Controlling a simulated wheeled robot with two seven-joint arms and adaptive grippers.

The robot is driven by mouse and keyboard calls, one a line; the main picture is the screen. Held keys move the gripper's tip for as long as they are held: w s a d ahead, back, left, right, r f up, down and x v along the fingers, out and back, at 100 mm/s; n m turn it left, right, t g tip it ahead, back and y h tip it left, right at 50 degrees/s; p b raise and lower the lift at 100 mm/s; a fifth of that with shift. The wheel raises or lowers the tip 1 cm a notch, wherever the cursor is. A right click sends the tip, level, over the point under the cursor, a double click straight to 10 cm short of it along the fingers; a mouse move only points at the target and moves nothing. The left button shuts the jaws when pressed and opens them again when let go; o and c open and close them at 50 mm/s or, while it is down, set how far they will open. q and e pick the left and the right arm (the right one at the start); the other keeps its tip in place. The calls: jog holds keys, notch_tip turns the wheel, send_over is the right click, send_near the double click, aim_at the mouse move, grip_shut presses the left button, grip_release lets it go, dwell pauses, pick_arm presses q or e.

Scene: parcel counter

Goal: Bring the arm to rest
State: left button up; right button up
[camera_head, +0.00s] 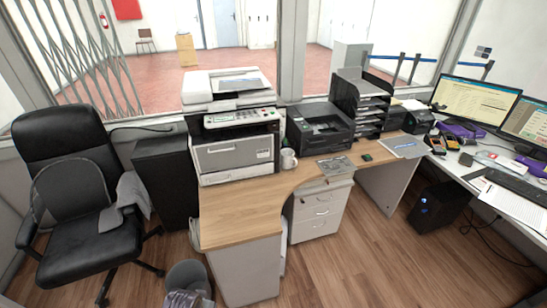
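Neither of my grippers nor either arm shows in the head view, so I cannot see their pose or whether they hold anything. The wooden desk (240,217) stands in the middle of the view. On it are a large multifunction copier (232,128), a black printer (321,131), a white mug (288,159) and a flat grey printed item (336,166).
A black office chair (72,185) stands at left, near a grey bin (187,277). A white counter (455,168) at right carries monitors (473,99) and a keyboard (505,187). A black computer tower (439,206) stands below. Wooden floor (350,255) is clear in front.

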pick_arm(q)
jog(key=s+a+f+g, duration=0.1)
jog(key=s+f, duration=0.3)
jog(key=f, duration=0.8)
jog(key=s+f, duration=0.5)
jog(key=f, duration=0.7)
jog(key=s+a+f, duration=0.1)
jog(key=s+f, duration=0.5)
jog(key=s, duration=0.3)
jog(key=s+a+f+g, duration=0.1)
jog(key=s+a+f, duration=0.1)
jog(key=s+f, duration=0.5)
jog(key=shift+s+a, duration=0.25)
jog(key=shift+s, duration=0.6)
